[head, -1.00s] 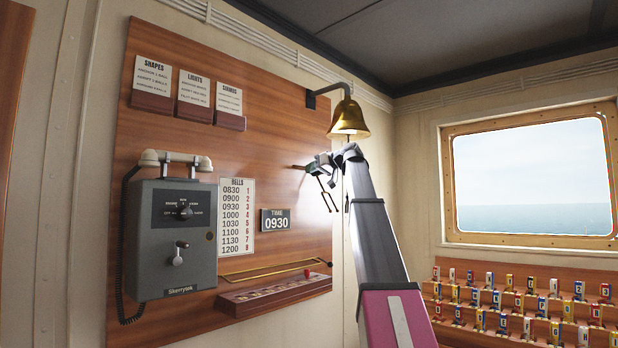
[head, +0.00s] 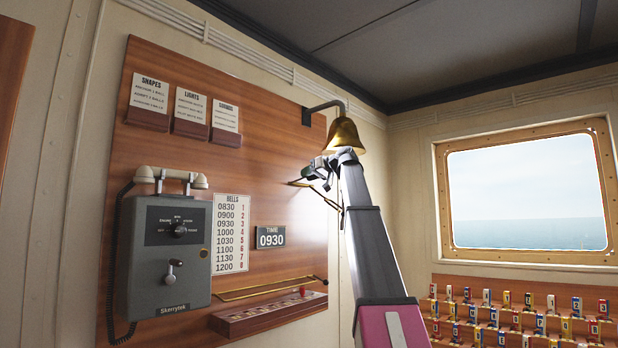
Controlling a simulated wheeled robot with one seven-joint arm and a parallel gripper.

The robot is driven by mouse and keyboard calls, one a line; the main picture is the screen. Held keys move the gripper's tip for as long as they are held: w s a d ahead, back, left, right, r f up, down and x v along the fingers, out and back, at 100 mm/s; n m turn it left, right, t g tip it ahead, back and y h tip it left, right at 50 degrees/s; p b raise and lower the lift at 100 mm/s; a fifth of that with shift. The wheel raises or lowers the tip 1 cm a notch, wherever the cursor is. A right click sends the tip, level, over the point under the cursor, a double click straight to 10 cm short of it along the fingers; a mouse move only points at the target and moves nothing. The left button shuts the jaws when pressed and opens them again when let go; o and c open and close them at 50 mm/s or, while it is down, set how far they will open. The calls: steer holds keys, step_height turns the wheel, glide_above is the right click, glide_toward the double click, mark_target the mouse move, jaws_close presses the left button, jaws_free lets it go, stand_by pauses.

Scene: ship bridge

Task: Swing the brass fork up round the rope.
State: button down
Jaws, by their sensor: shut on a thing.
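The brass bell (head: 343,136) hangs from a dark bracket at the upper right of the wooden panel. Its rope is mostly hidden behind my arm and the gripper. My gripper (head: 318,172) is just below and left of the bell, in front of a short dark arm that stands out from the panel. It is shut on the brass fork (head: 327,201), which slants down to the right, its tips near the edge of my arm. The exact grip point is too small to see. I cannot tell whether the fork is around the rope or beside it.
A grey telephone box (head: 166,255) is on the panel's left. A bells list (head: 230,235) and time plate (head: 270,237) are in the middle. Below them are a brass rail (head: 262,289) and wooden rack (head: 262,318). A window (head: 528,195) is at right.

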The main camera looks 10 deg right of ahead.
steer(key=shift+a+r, duration=0.1)
steer(key=shift+r, duration=0.05)
steer(key=c, duration=0.9)
jaws_free()
steer(key=v, duration=1)
steer(key=shift+s+d, duration=0.2)
steer(key=shift+s, duration=0.1)
